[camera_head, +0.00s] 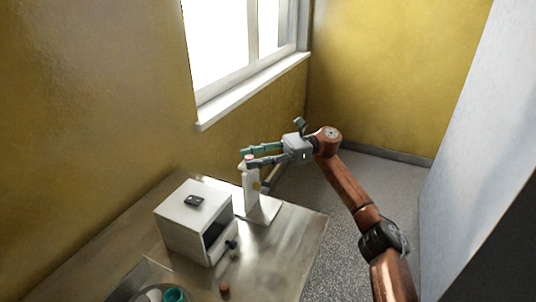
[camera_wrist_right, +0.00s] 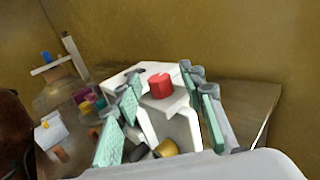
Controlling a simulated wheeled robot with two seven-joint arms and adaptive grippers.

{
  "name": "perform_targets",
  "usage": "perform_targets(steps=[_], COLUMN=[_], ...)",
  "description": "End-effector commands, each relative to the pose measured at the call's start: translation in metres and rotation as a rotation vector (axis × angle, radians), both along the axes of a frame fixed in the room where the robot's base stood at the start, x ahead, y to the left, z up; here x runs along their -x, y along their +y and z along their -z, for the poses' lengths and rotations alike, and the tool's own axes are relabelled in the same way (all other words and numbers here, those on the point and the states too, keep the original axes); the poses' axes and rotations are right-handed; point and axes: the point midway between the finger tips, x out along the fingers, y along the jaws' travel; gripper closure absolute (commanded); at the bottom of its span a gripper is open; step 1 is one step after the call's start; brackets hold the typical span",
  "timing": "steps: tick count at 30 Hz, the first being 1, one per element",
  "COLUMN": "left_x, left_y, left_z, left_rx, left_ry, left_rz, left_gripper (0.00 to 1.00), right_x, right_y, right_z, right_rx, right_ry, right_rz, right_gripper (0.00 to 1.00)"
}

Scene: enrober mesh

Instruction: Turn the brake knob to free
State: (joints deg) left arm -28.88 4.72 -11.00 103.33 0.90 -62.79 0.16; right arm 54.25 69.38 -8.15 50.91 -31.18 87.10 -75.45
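A red knob (camera_wrist_right: 160,86) sits on top of a white stand (camera_wrist_right: 150,115) in the right wrist view. I take it as the brake knob; no marking on it is legible. In the head view the white stand (camera_head: 251,190) rises from a plate at the table's far end, its top partly hidden by the fingers. My right gripper (camera_head: 249,156) is at the stand's top. In the wrist view its green-padded fingers (camera_wrist_right: 163,78) are apart, one on each side of the red knob, with visible gaps. My left gripper is not in view.
A white box (camera_head: 180,232) with a dark front opening stands beside the stand on the metal table (camera_head: 285,262). A small brown piece (camera_head: 224,289) lies near the front. A teal ring (camera_head: 174,295) is at the bottom edge. A wall and window are behind.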

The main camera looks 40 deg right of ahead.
Motion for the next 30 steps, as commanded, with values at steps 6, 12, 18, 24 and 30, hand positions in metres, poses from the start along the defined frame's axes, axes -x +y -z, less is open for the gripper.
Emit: perform_targets(steps=[6,12,18,24,30], left_x=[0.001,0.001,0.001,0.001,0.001], left_y=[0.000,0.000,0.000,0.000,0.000], left_z=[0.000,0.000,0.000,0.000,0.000], left_rx=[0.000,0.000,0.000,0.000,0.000], left_ry=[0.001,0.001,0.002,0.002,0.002], left_rz=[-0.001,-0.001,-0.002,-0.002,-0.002], left_gripper=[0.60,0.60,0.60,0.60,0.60], right_x=[0.015,0.030,0.037,0.040,0.040], right_y=[-0.042,-0.079,-0.097,-0.102,-0.102], right_z=[-0.001,-0.001,0.000,0.000,0.000], right_rx=[-0.001,-0.002,-0.002,-0.001,-0.001], right_ry=[0.001,-0.001,-0.001,0.000,0.000], right_rz=[0.006,0.005,0.003,0.002,0.001], right_gripper=[0.63,0.63,0.63,0.63,0.63])
